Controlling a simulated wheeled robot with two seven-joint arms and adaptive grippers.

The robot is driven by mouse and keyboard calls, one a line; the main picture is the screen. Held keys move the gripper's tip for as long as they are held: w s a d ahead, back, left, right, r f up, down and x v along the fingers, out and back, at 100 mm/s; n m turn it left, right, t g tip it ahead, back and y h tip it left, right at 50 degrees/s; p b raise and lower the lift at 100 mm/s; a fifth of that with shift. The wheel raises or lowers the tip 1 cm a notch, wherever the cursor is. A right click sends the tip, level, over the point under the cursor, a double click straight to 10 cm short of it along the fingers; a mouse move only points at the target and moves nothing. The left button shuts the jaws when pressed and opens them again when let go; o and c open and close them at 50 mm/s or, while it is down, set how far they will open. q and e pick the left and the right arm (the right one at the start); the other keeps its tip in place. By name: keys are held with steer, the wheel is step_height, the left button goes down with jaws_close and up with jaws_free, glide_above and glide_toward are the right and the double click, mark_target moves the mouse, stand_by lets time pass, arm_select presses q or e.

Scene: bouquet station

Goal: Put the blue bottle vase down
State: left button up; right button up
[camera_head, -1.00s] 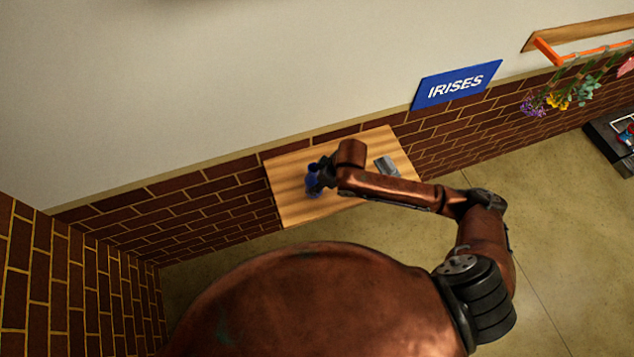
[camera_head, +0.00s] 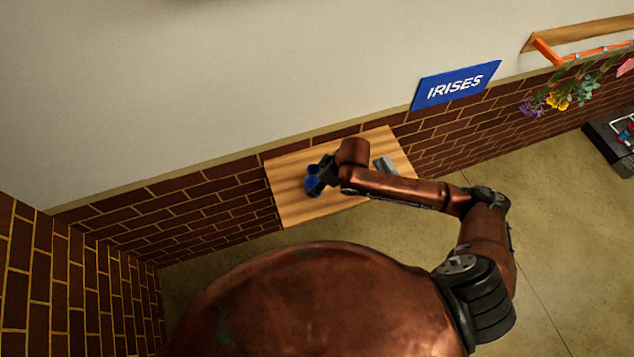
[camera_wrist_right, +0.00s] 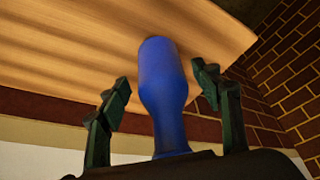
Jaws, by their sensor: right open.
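The blue bottle vase (camera_head: 312,184) is at the left part of the wooden table (camera_head: 290,206), below the IRISES sign. In the right wrist view the vase (camera_wrist_right: 165,90) is between the two fingers of my right gripper (camera_wrist_right: 163,85), with a gap on each side. My right gripper (camera_head: 324,172) is open around the vase in the head view and hides part of it. The vase's contact with the table top is hard to make out. My left gripper is not in view.
A small grey object (camera_head: 385,165) lies on the table's right part, beside my right arm. The IRISES sign (camera_head: 456,86) hangs on the wall behind. Flowers (camera_head: 560,98) hang from an orange rack at the far right. The table's left end is clear.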

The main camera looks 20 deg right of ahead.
steer(key=p+v, duration=0.1)
steer(key=v, duration=0.9)
steer(key=shift+r, duration=0.25)
steer(key=shift+s+d, duration=0.1)
